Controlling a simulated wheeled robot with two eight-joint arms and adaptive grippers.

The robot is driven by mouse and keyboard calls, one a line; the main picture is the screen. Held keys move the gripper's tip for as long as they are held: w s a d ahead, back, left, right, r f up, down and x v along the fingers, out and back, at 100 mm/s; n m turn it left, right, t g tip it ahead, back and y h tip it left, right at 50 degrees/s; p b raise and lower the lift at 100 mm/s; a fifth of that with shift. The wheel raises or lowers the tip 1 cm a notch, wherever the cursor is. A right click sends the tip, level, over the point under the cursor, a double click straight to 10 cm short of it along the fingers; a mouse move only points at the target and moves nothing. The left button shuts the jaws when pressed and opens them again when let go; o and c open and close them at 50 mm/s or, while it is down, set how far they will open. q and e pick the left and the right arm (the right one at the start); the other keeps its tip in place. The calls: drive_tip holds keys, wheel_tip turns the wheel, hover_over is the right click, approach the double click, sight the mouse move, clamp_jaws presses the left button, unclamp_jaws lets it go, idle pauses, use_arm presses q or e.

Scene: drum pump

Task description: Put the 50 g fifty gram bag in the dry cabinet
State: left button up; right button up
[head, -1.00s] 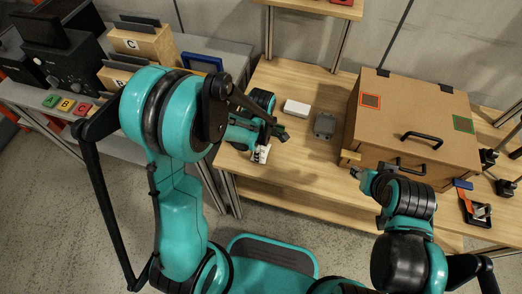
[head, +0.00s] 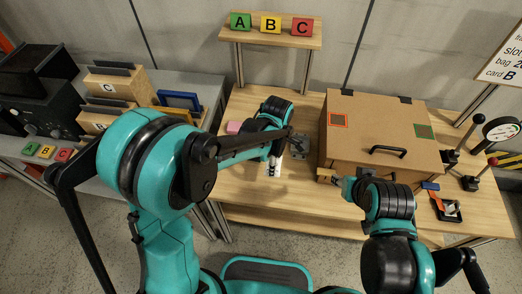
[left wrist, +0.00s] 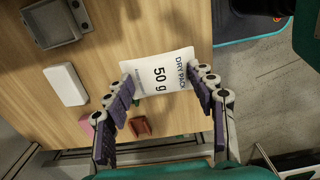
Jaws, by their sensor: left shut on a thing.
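The white bag marked "DRY PACK 50 g" (left wrist: 160,75) is between the fingers of my left gripper (left wrist: 168,92), which is shut on it, in the left wrist view. In the head view the bag (head: 272,169) shows as a small white patch under my left gripper (head: 275,155), left of the brown box. That large brown box (head: 350,150), possibly the dry cabinet, has a black handle on its closed top and red and green square marks. My right gripper (head: 337,181) is at the box's lower front left, beside a small wooden piece; its fingers are too small to read.
A grey metal tray (left wrist: 55,30) and a white block (left wrist: 67,85) lie on the wooden table, with a pink block (head: 233,128). A shelf (head: 275,38) with A, B and C blocks stands behind. Gauges and a small stand (head: 447,210) are right of the box.

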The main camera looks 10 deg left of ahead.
use_arm(q)
drive_tip(key=shift+d+r, duration=0.25)
drive_tip(key=shift+d, duration=0.15)
drive_tip(key=a+f+m, duration=0.2)
drive_tip(key=a+m, duration=1.4)
drive_tip(key=m, duration=0.1)
drive_tip(key=shift+w+a+m, duration=0.15)
drive_tip(key=shift+a+m, duration=0.05)
drive_tip(key=shift+m, duration=0.1)
